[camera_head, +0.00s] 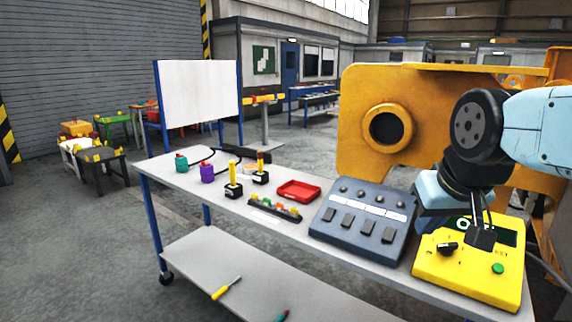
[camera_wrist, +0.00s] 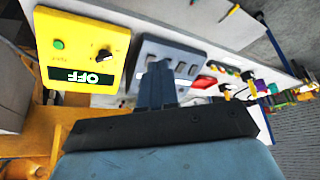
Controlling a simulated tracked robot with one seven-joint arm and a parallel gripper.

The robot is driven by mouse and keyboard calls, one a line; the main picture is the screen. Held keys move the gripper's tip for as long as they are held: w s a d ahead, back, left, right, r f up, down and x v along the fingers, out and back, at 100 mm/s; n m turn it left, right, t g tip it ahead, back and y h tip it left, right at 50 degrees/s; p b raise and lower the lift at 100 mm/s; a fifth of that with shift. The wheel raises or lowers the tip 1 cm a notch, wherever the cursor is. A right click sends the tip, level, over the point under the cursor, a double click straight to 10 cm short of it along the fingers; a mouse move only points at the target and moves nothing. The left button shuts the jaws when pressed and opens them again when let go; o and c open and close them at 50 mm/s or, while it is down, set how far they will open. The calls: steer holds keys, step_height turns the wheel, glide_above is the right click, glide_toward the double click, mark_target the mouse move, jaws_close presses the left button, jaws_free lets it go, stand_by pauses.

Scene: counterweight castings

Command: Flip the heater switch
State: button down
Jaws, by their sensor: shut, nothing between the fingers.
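A grey switch panel (camera_head: 362,222) lies on the cart top, with a row of dark rectangular switches (camera_head: 348,220), a white label strip and round fittings along its back. The labels are too small to read, so I cannot tell which switch is the heater's. It also shows in the wrist view (camera_wrist: 182,52), partly hidden behind my fingers. To its right is a yellow control box (camera_head: 455,272) with a black knob, a green button and a display; in the wrist view (camera_wrist: 82,30) the display reads OFF, upside down. My gripper (camera_head: 482,238) is shut and empty, above the yellow box.
A red tray (camera_head: 298,191), a strip of coloured buttons (camera_head: 274,208) and two yellow-handled levers (camera_head: 233,185) stand left of the panel. A yellow casting (camera_head: 365,90) rises behind the cart. The lower shelf (camera_head: 255,280) holds a screwdriver.

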mark_target(365, 231)
steer(key=w+a+f+n+g+h, duration=0.1)
steer(key=w+a+f+n, duration=0.1)
steer(key=w+n, duration=0.9)
steer(key=w+a+f+n+g+h, duration=0.1)
steer(key=w+a+f+n, duration=0.1)
steer(key=w+n, duration=0.9)
steer(key=shift+w+a+f+n+h, duration=0.25)
steer(key=shift+f+n, duration=0.45)
steer(key=shift+n, duration=2.7)
steer(key=shift+d+f, duration=0.1)
steer(key=shift+f, duration=0.05)
steer(key=x, duration=1.3)
steer(key=shift+d+f, duration=0.15)
steer(key=shift+f, duration=0.15)
